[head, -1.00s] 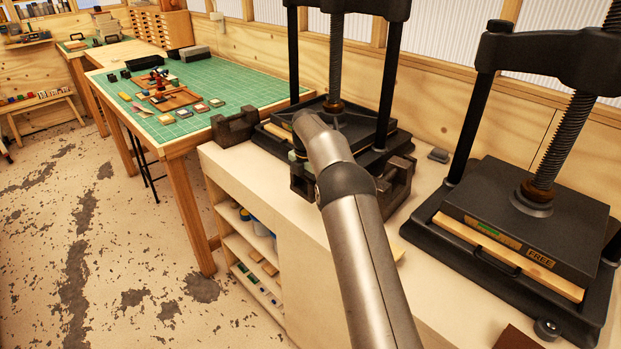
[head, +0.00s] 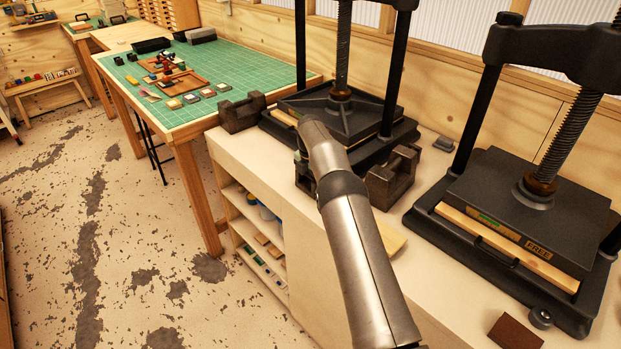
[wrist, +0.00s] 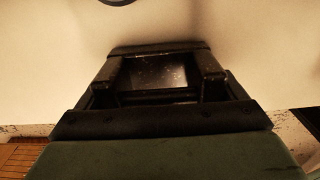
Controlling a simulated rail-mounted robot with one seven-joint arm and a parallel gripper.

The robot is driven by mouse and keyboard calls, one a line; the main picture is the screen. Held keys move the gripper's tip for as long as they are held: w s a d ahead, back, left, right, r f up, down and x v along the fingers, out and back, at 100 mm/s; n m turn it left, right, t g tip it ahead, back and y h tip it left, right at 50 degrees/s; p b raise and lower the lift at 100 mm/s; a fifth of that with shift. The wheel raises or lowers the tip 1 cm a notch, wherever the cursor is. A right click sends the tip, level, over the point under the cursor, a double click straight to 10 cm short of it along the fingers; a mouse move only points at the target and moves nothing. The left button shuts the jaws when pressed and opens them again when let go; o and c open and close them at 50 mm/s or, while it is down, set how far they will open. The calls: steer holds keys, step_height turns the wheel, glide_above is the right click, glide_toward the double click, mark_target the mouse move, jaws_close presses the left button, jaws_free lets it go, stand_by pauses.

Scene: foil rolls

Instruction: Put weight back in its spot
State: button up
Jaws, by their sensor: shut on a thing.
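One dark iron weight (head: 242,112) with raised ends stands on the bench to the left of the left press. A similar weight (head: 393,178) stands on the bench at the right front of that press. My gripper (wrist: 160,76) is shut on a dark, speckled iron weight (wrist: 158,70), seen from above in the wrist view, over a pale surface. In the head view my arm hides most of the gripper and the held weight; a dark part shows just left of the arm. Whether the held weight touches the bench I cannot tell.
The left press (head: 340,105) stands close behind my arm. The right press (head: 535,205) carries a FREE label. A brown block (head: 515,332) lies at the bench's near end. A green cutting mat (head: 230,70) with small items covers the table at left.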

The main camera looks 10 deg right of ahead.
steer(key=shift+r, duration=0.15)
steer(key=o, duration=1.8)
steer(key=shift+f, duration=0.3)
steer(key=shift+c, duration=0.2)
steer(key=shift+r, duration=0.15)
step_height(320, 180, up, 12)
steer(key=shift+r, duration=0.1)
